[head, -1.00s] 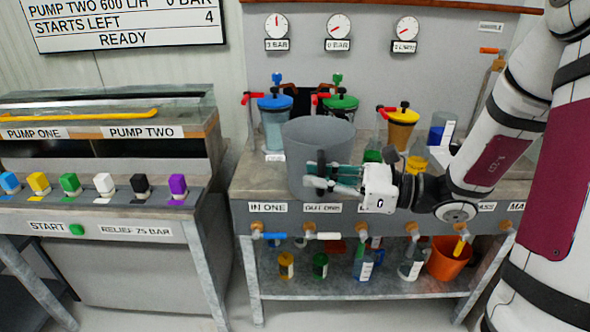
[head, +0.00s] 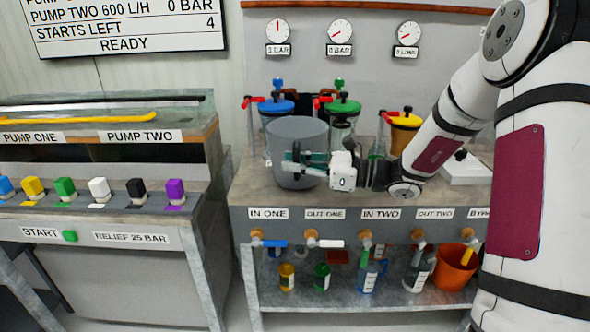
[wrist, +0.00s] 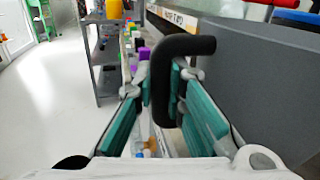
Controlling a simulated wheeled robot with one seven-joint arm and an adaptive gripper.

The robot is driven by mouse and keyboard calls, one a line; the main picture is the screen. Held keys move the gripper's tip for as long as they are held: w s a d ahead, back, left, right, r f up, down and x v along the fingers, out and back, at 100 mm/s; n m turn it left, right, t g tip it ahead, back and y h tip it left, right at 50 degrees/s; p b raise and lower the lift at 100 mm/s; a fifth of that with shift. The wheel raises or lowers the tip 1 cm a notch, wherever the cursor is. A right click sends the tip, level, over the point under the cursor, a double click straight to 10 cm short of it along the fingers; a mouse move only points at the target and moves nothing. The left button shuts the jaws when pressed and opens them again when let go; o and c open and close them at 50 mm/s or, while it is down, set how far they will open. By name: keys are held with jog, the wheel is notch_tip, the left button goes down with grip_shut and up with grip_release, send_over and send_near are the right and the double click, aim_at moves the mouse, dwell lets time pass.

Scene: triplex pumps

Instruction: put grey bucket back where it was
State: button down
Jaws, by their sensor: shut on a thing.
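The grey bucket (head: 297,140) is upright over the left part of the grey bench top, in front of the blue-lidded vessel (head: 274,108). Whether its base touches the bench is hard to tell. My gripper (head: 300,165) is at the bucket's front right side. In the wrist view, the teal fingers of my gripper (wrist: 165,105) are closed around the bucket's black handle (wrist: 185,46). The dark grey bucket wall (wrist: 265,85) fills the right of that view.
Green-lidded (head: 343,106) and yellow-lidded (head: 405,121) vessels stand behind and right of the bucket. Several valves line the bench front. An orange bucket (head: 455,268) and bottles sit on the lower shelf. The pump console (head: 105,190) stands left, across a gap.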

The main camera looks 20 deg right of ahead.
jog(key=shift+f, duration=0.3)
jog(key=c, duration=1.7)
grip_release()
jog(key=shift+o, duration=0.2)
jog(key=shift+f+b, duration=0.2)
jog(key=shift+b, duration=0.1)
